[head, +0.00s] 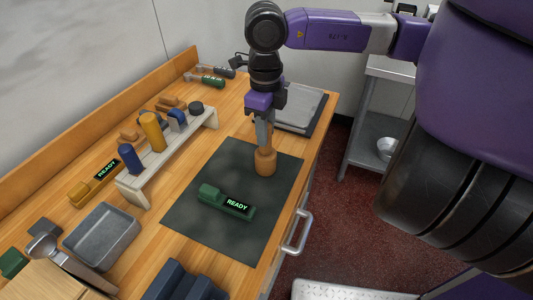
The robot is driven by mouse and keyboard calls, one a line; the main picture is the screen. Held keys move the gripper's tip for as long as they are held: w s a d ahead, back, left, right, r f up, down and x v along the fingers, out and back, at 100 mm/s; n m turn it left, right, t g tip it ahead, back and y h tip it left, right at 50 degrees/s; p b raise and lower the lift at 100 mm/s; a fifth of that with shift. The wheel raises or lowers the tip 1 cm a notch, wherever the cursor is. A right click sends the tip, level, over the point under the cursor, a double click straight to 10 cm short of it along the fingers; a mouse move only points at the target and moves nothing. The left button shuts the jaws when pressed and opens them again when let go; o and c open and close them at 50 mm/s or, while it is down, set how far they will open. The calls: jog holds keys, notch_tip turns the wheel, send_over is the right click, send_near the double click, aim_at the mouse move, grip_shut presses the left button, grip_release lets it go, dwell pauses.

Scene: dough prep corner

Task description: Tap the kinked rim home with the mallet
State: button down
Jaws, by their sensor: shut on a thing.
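My gripper (264,143) points down over the dark mat (190,220) and is shut on an orange-brown wooden piece (265,163), which looks like the mallet. It is upright, with its wide end down near the mat's far right part; I cannot tell whether it touches the mat. A green device with a lit "READY" display (226,203) lies on the mat, nearer and to the left of the wooden piece. No kinked rim can be made out. A grey metal tray (102,238) stands left of the mat, and a grey flat pan (300,107) lies behind the gripper.
A pale rack (163,167) with blue and yellow cylinders stands left of the mat. A metal scoop (70,262) is at the near left and a dark blue block (184,284) at the near edge. The mat's left part is clear.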

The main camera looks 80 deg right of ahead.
jog(key=shift+r, duration=0.1)
dwell(0.4)
jog(key=shift+r+p, duration=0.45)
jog(key=shift+r, duration=1.5)
jog(key=shift+w, duration=0.15)
